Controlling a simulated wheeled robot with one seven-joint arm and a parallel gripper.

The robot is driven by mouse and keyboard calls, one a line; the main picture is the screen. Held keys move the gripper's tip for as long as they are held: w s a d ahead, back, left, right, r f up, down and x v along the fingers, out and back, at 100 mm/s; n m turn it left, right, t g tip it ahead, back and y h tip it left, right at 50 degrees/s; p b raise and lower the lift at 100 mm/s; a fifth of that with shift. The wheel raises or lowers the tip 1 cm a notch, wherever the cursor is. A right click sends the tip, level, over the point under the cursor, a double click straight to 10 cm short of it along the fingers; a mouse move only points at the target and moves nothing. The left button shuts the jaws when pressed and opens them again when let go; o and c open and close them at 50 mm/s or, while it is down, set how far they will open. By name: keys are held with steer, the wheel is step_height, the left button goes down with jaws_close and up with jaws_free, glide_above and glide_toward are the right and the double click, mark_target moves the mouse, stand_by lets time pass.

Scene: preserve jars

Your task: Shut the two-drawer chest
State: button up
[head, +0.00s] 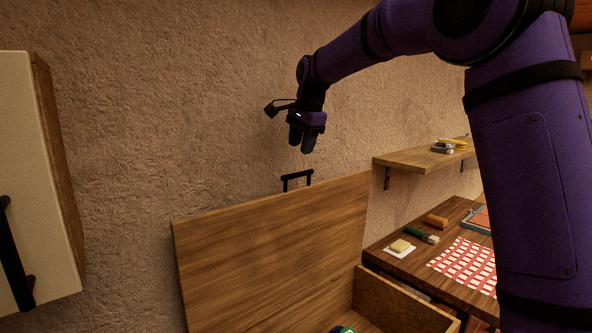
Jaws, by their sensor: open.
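A wooden chest shows at the bottom centre, its near part cut off by the frame's lower edge. A broad wooden panel (270,255) stands up and tilts back towards the wall. A black handle (297,178) shows just above the panel's top edge. A lower wooden side wall (400,303) bounds the open space in front of the panel. A green and dark thing (343,330) shows inside, mostly cut off. I cannot make out two separate drawers. My gripper (302,148) points down, open and empty, above the handle and apart from it.
A cream-doored cabinet (38,190) with a black handle juts in at the left. A wall shelf (415,158) and a table (385,262) with a checked cloth (467,265) and small items stand at the right. My arm crosses the upper right.

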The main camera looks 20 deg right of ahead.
mark_target(296, 174)
steer(key=x, duration=0.8)
steer(key=shift+f, duration=0.15)
jaws_close()
